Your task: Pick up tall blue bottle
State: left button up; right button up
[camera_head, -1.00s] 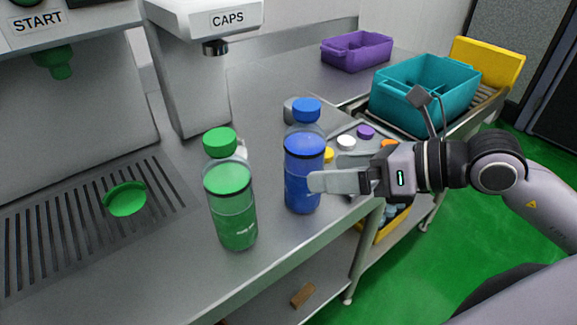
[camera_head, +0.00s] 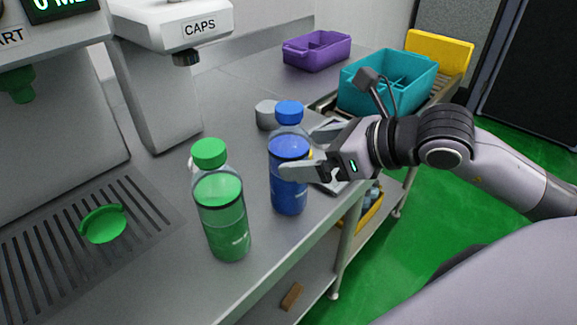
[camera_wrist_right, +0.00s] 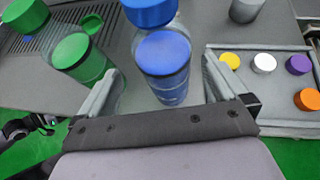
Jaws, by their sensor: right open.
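The tall blue bottle (camera_head: 289,195) stands upright on the metal counter, with a blue cap and blue liquid. My right gripper (camera_head: 303,150) is open beside its upper part, with its fingers reaching toward it from the right. In the right wrist view the blue bottle (camera_wrist_right: 165,72) shows between the two spread fingers of the right gripper (camera_wrist_right: 160,85), ahead of the palm. I cannot tell whether a finger touches it.
A green bottle (camera_head: 224,225) stands close on the left. A grey cylinder (camera_head: 266,115) is behind the blue bottle. A tray (camera_wrist_right: 275,124) holds several coloured caps on the right. Purple (camera_head: 317,51) and teal (camera_head: 390,85) bins stand further back. The counter's front edge is close.

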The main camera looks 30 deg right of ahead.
jog(key=shift+w+a, duration=0.1)
jog(key=shift+w, duration=0.3)
jog(key=p+x, duration=0.1)
jog(key=x, duration=0.2)
jog(key=shift+w+f+p, duration=0.15)
jog(key=shift+w+p, duration=0.25)
jog(key=shift+w, duration=0.05)
jog(key=shift+w+a+f, duration=0.2)
jog(key=shift+w+f, duration=0.05)
jog(key=c, duration=1.3)
jog(key=shift+r, duration=0.1)
jog(key=shift+c, duration=0.8)
